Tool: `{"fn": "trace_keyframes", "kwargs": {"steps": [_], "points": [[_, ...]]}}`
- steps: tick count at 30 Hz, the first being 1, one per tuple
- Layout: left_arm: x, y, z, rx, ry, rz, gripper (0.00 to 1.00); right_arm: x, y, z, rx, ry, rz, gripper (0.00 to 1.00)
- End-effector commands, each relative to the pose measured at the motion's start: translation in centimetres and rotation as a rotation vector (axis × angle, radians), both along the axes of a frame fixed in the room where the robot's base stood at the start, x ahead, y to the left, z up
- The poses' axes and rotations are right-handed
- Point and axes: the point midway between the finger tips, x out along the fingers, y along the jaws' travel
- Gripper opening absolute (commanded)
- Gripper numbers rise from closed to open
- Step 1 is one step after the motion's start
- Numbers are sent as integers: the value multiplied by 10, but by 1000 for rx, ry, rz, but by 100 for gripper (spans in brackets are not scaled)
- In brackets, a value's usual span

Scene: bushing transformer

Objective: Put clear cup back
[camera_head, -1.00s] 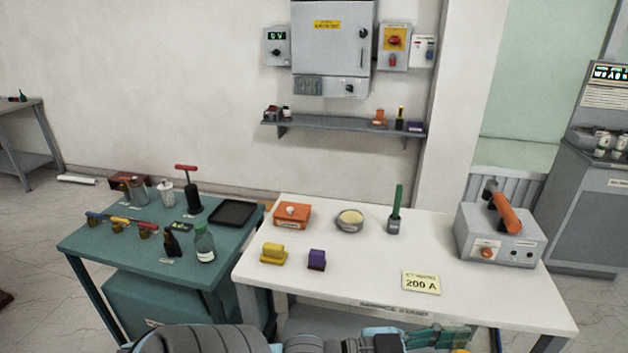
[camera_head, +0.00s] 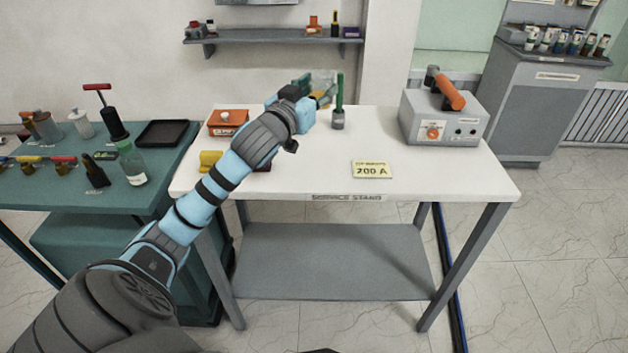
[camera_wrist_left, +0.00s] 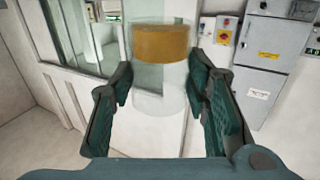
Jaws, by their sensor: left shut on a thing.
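My left gripper (camera_head: 312,87) is raised above the back part of the white service stand (camera_head: 420,175). Its fingers are shut on a clear cup (camera_wrist_left: 160,103), one finger on each side of it. The cup is see-through, with an amber band inside its upper part in the left wrist view. It looks upright there. In the head view the cup is small and partly hidden by the fingers. My right gripper is not in view.
A grey device (camera_head: 446,117) with an orange handle is at right. A teal table (camera_head: 150,190) holds bottles. A grey cabinet (camera_head: 540,110) carries several small jars.

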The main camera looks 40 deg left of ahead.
Motion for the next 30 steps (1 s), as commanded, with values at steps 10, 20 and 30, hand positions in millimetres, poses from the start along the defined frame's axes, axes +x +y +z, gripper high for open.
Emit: {"fn": "trace_keyframes", "kwargs": {"steps": [10, 20, 30], "points": [[2, 16, -74, -2, 9, 54, 11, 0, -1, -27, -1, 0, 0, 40], [2, 16, -151, 0, 3, 51, 11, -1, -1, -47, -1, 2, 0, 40], [2, 15, -190, 0, 3, 50, 11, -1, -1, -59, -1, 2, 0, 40]]}}
